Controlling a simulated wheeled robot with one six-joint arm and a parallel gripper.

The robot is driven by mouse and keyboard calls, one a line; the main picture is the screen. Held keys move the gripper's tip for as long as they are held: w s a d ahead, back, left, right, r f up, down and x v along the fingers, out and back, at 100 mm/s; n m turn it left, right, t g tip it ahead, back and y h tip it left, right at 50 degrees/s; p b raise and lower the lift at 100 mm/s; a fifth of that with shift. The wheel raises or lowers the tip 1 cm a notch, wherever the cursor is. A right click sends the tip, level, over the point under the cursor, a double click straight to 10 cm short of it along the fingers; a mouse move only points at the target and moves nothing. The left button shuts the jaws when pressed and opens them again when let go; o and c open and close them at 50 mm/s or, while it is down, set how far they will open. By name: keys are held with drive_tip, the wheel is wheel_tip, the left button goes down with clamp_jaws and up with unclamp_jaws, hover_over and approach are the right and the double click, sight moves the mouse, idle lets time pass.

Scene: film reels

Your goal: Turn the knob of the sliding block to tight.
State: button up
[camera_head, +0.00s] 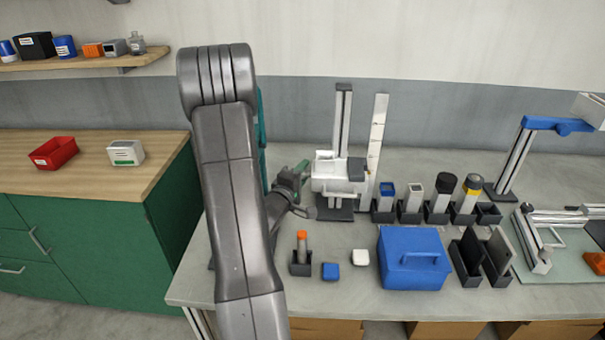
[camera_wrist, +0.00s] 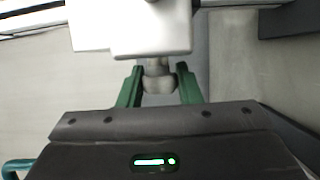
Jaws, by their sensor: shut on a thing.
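The sliding block (camera_head: 335,183) is a white body with a dark grey part on its right, mounted on an upright metal column (camera_head: 344,110). My gripper (camera_head: 302,172) reaches its left side. In the wrist view the block's white housing (camera_wrist: 150,35) fills the top middle. The two green fingers of my gripper (camera_wrist: 160,90) are shut on this knob, one on each side. The knob is hidden in the head view. I see no mark that shows how tight it is.
A white upright strip (camera_head: 377,145) stands just right of the block. Several holders with items, including a dark-capped cylinder (camera_head: 445,184), stand farther right. A blue box (camera_head: 412,270), an orange-topped item (camera_head: 302,240) and two small blocks lie in front.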

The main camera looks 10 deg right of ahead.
drive_tip(key=shift+f+b, duration=0.2)
drive_tip(key=shift+b, duration=0.3)
drive_tip(key=t+h+b, duration=0.1)
drive_tip(key=b, duration=0.2)
drive_tip(key=shift+f+m+b, duration=0.25)
drive_tip(key=shift+m+b, duration=0.05)
drive_tip(key=shift+b, duration=0.05)
drive_tip(key=t+b, duration=0.1)
drive_tip(key=b, duration=0.3)
drive_tip(key=shift+m+h+b, duration=0.3)
drive_tip(key=shift+m+h, duration=0.1)
drive_tip(key=m+t+h+b, duration=0.1)
drive_tip(key=b, duration=0.4)
drive_tip(key=shift+r+h+b, duration=0.1)
drive_tip(key=shift+h+b, duration=0.25)
drive_tip(key=shift+h, duration=0.05)
drive_tip(key=shift+m+b, duration=0.3)
drive_tip(key=shift+r+h+b, duration=0.25)
drive_tip(key=shift+h+b, duration=0.25)
drive_tip(key=o, duration=1)
drive_tip(key=shift+c, duration=0.2)
drive_tip(key=shift+r, duration=0.1)
